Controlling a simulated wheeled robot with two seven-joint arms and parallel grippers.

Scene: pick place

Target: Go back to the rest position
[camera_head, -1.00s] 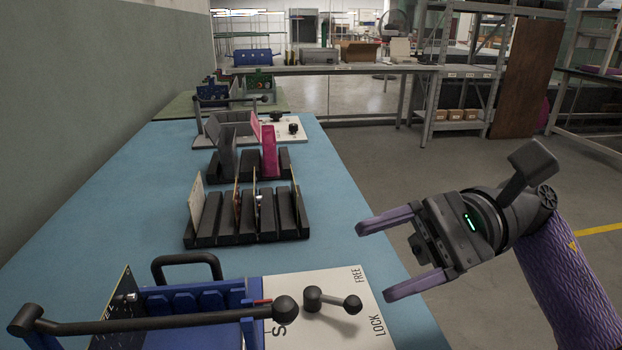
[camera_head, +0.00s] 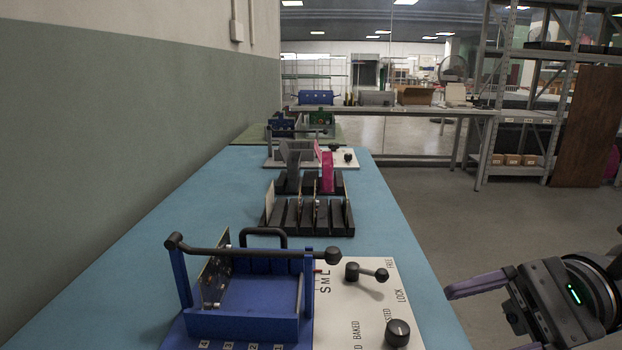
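My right gripper (camera_head: 492,312) is at the lower right, beyond the table's right edge, over the floor. One purple finger shows clearly; the other is mostly cut off by the frame's bottom edge. The fingers look spread with nothing between them. My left gripper is not in view. The blue fixture (camera_head: 250,300) with a black handle bar stands on the near part of the blue table (camera_head: 120,290). A dark board (camera_head: 214,272) stands upright at its left side.
A white panel (camera_head: 362,315) with black knobs lies right of the blue fixture. Black slotted racks (camera_head: 290,217) with upright boards and a pink piece (camera_head: 327,172) stand farther back. A wall (camera_head: 100,130) borders the left. Shelving and open floor (camera_head: 420,200) lie to the right.

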